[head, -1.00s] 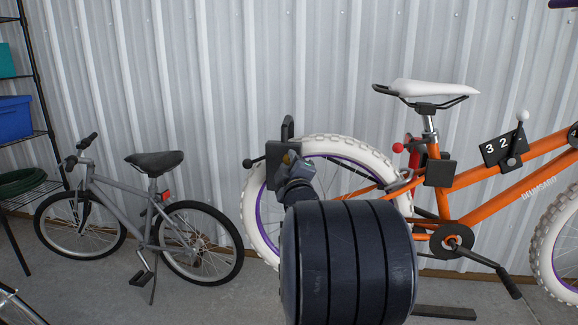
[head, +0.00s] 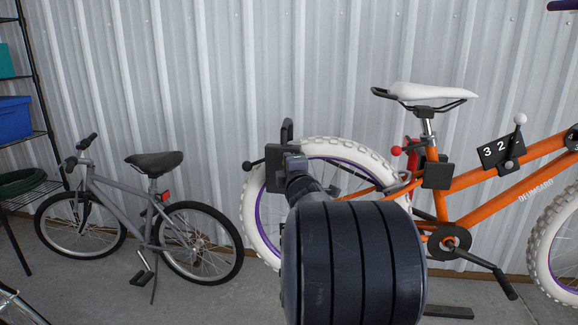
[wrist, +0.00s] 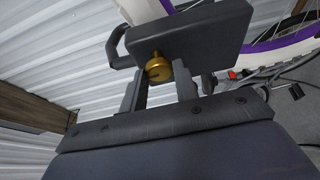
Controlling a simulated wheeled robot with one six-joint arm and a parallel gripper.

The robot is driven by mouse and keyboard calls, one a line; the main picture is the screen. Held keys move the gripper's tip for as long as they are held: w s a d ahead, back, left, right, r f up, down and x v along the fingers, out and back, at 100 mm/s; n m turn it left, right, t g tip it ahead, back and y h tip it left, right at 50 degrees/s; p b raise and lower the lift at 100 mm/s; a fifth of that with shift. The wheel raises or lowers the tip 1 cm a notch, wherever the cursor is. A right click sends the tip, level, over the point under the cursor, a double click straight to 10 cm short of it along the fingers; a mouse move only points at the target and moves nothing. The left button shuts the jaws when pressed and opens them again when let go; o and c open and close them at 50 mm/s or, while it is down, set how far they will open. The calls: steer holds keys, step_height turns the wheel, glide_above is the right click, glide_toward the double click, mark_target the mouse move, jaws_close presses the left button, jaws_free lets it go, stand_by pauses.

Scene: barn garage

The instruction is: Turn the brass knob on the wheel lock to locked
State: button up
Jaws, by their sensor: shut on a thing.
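The wheel lock is a dark grey box (head: 274,165) with a black shackle, at the white-tyred rear wheel of the orange bike. In the wrist view its flat plate (wrist: 205,38) fills the upper middle. The brass knob (wrist: 158,67) sticks out from the plate's lower left part, with a dark slot on its face. My gripper (wrist: 158,74) has one finger on each side of the knob and is shut on it. In the head view my gripper (head: 298,167) is at the lock's right side, and the knob is hidden. I cannot read any locked mark.
A grey bike (head: 150,205) stands at the left, near a shelf with a blue box (head: 15,117). A corrugated wall is close behind.

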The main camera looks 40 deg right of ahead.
steer(key=o, duration=1)
steer(key=shift+c, duration=0.2)
steer(key=p+v, duration=0.2)
steer(key=v, duration=0.8)
steer(key=shift+s+a, duration=0.15)
steer(key=shift+s, duration=0.2)
steer(key=b+x, duration=0.2)
steer(key=x, duration=0.8)
steer(key=shift+w, duration=0.35)
